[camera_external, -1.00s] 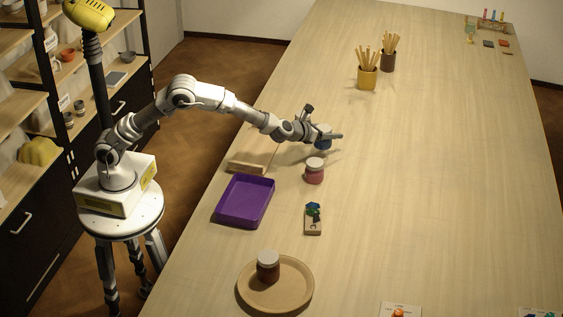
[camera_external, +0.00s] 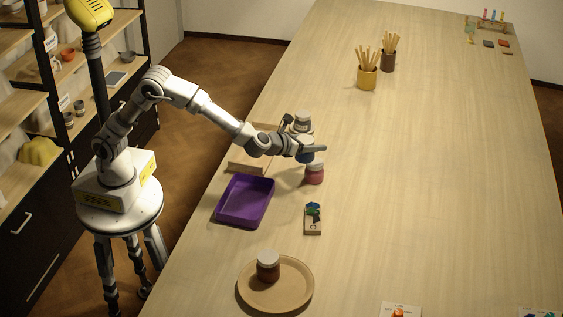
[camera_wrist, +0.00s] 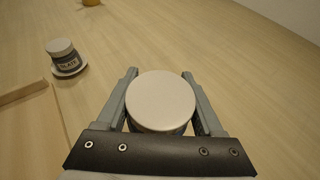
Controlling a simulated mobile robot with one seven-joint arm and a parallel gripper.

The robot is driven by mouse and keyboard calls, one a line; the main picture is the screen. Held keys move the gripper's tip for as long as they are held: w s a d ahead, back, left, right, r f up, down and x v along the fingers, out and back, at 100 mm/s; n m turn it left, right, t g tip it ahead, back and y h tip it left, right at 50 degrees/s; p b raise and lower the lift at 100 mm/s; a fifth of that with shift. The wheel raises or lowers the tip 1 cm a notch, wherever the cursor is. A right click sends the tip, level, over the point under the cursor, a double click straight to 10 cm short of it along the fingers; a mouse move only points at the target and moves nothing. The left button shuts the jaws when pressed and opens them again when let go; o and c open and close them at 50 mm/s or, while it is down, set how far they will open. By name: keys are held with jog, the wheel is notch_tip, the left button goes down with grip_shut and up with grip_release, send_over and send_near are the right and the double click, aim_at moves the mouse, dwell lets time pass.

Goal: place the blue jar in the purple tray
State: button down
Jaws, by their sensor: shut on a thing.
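My gripper (camera_external: 315,150) is shut on the blue jar (camera_external: 307,157), which is held upright above the table. In the wrist view the jar's pale round lid (camera_wrist: 161,100) fills the space between the two fingers. In the external view the fingers and wrist hide much of the jar. The purple tray (camera_external: 219,213) lies empty on the table, left of and nearer the camera than my gripper.
A red jar (camera_external: 314,176) stands just below the held jar in the picture. A grey jar (camera_wrist: 63,54) on a small dish and a wooden frame (camera_wrist: 24,92) are nearby. A small board with coloured pieces (camera_external: 313,222) and a round plate (camera_external: 252,293) bearing a brown jar (camera_external: 268,268) lie nearer.

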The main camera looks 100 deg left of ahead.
jog(key=s+d+p, duration=0.1)
jog(key=s+d, duration=0.8)
jog(key=d, duration=0.3)
jog(key=s+d, duration=0.9)
jog(key=d, duration=0.3)
jog(key=b, duration=0.1)
send_over(263, 201)
jog(key=shift+n+g+y, duration=0.3)
jog(key=shift+g, duration=0.1)
notch_tip(263, 201, down, 6)
jog(key=shift+d+r, duration=0.1)
jog(key=shift+d, duration=0.05)
jog(key=shift+f+b, duration=0.5)
jog(key=shift+f, duration=1.5)
jog(key=shift+f, duration=0.2)
grip_release()
